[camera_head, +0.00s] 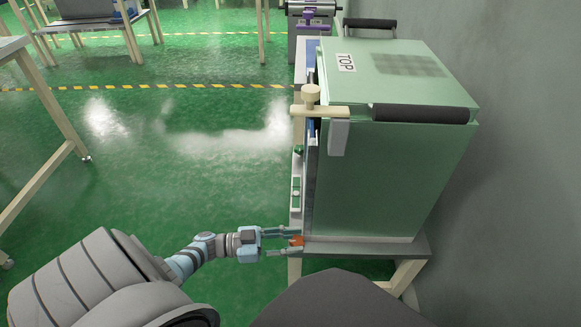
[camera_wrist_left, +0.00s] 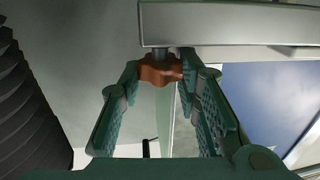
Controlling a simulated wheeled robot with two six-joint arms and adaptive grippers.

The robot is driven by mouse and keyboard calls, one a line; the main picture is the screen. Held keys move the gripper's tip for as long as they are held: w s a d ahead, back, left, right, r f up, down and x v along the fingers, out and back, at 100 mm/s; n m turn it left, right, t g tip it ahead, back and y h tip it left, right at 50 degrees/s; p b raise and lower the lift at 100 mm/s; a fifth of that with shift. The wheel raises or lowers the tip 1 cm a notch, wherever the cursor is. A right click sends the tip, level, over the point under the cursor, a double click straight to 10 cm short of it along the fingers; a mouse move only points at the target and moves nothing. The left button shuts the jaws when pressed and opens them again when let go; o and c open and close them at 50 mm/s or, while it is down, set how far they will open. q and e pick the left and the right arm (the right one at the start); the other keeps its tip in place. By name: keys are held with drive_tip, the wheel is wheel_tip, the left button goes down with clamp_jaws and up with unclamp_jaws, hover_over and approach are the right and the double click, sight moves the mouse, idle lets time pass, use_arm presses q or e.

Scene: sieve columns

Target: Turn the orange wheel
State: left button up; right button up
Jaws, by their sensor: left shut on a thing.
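The orange wheel (camera_head: 297,241) is small and sits low at the near left corner of the green cabinet (camera_head: 380,170), close to the table top. In the left wrist view the orange wheel (camera_wrist_left: 160,69) has a lobed rim and hangs on a short stem under a grey bar (camera_wrist_left: 230,25). My left gripper (camera_head: 289,242) reaches it from the left, one finger on each side. In the left wrist view the fingers (camera_wrist_left: 158,75) are shut on the wheel's rim. My right gripper is not in view.
The cabinet stands on a table (camera_head: 424,243) against the grey wall at the right. A beige T-handle (camera_head: 320,110) sticks out at the cabinet's upper left. Open green floor (camera_head: 170,140) lies to the left, with another table (camera_head: 15,45) at the far left.

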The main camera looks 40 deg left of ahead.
use_arm(q)
drive_tip(key=o, duration=1.1)
drive_tip(key=shift+o, duration=0.2)
drive_tip(key=v, duration=0.7)
drive_tip(key=shift+s, duration=0.2)
